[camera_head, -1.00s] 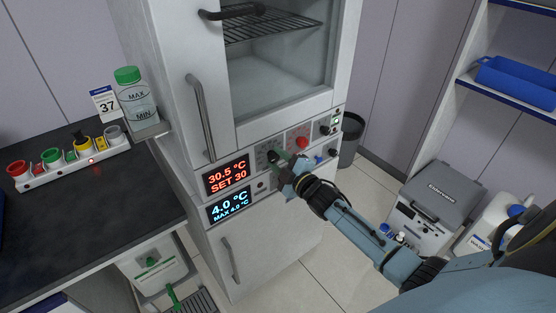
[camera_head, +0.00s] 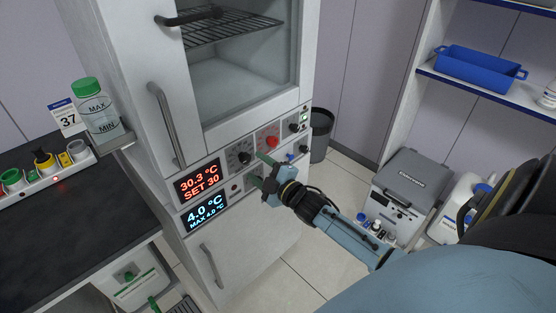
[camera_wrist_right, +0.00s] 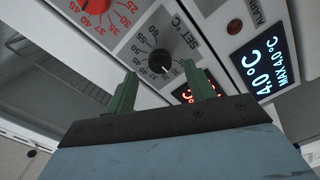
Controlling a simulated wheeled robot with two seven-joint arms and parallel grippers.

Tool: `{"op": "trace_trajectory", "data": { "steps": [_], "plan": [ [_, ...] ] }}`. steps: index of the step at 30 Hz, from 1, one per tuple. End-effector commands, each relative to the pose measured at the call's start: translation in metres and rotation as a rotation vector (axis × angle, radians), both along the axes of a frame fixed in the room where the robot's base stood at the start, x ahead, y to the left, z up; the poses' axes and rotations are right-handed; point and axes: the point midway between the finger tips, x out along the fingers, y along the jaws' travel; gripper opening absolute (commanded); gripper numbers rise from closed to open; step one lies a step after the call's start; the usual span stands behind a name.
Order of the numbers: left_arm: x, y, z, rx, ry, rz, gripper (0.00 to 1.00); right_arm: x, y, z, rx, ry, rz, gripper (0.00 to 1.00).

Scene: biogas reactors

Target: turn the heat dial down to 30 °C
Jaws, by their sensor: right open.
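The black heat dial (camera_head: 243,157) sits on the cabinet's control panel, right of the red display (camera_head: 200,183), which reads 30.3 °C, SET 30. In the right wrist view the dial (camera_wrist_right: 160,62) shows with its SET °C scale around it. My right gripper (camera_head: 262,170) is in front of the panel, just below and right of the dial. In the right wrist view its two green fingers (camera_wrist_right: 160,92) stand apart with nothing between them, and the dial shows beyond them, clear of both. My left gripper is not in view.
A red dial (camera_head: 271,142) sits right of the heat dial. A blue display (camera_head: 206,212) below reads 4.0 °C. A bottle (camera_head: 95,112) stands on a side shelf at left. A grey box (camera_head: 413,180) stands on the floor at right.

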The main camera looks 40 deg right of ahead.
Motion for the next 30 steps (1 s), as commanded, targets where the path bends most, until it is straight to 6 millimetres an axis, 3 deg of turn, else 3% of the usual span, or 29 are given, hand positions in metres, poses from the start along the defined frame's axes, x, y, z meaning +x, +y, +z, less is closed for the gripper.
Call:
{"op": "trace_trajectory", "data": {
  "steps": [6,13,18,30],
  "plan": [
    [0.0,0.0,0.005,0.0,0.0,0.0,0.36,-0.047,-0.003,0.0,0.0,0.003,0.002,0.54],
    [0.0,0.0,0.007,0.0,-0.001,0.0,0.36,-0.08,-0.006,0.0,0.0,0.001,0.001,0.54],
    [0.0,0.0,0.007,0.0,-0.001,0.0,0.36,-0.09,-0.007,0.0,-0.001,0.001,0.001,0.54],
    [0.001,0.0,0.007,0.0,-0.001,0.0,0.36,-0.091,-0.007,0.0,0.0,0.0,0.001,0.54]
  ]
}}
